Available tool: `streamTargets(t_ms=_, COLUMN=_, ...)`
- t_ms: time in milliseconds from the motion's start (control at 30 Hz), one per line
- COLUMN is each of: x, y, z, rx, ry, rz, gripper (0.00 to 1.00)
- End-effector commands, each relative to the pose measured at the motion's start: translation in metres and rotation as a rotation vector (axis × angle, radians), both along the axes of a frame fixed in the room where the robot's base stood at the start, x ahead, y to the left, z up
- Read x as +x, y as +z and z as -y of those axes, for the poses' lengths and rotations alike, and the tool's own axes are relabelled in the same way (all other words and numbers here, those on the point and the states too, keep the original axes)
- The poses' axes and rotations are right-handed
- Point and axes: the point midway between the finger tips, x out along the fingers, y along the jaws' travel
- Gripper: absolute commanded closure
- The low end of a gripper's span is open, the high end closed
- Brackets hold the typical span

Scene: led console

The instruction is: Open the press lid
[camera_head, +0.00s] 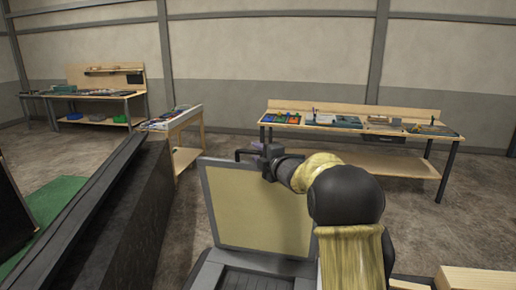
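The press lid (258,212) is a pale yellow panel with a grey frame. It stands raised, nearly upright, in the lower middle of the view. The dark grey press base (258,282) lies below it, cut off by the bottom edge. My gripper (243,155) is at the lid's top edge, towards its right half, with its fingers pointing left. It is small and dark here. I cannot tell whether it touches the lid or how far its fingers are apart. My arm covers the lid's right edge and part of the press.
A long dark slanted panel (115,215) stands close on the left. A workbench (420,166) with trays stands behind on the right. Other benches (110,92) are at the back left. Wooden pieces (475,280) lie at the bottom right. Concrete floor is clear between.

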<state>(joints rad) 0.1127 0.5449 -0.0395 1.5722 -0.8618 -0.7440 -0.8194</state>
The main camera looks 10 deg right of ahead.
Motion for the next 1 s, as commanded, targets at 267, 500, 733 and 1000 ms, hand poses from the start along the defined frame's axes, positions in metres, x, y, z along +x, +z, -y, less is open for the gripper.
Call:
streamTargets(t_ms=267, x=0.0047, y=-0.0007, z=-0.0020, rx=-0.001, ry=0.000, rz=0.000, gripper=0.65)
streamTargets(t_ms=500, x=0.0045, y=-0.0005, z=-0.0018, rx=0.000, ry=0.000, rz=0.000, gripper=0.96)
streamTargets(t_ms=733, x=0.0043, y=-0.0010, z=-0.0017, rx=0.000, ry=0.000, rz=0.000, gripper=1.00)
streamTargets(t_ms=1000, x=-0.0035, y=-0.0068, z=-0.0053, rx=-0.008, ry=0.000, rz=0.016, gripper=1.00)
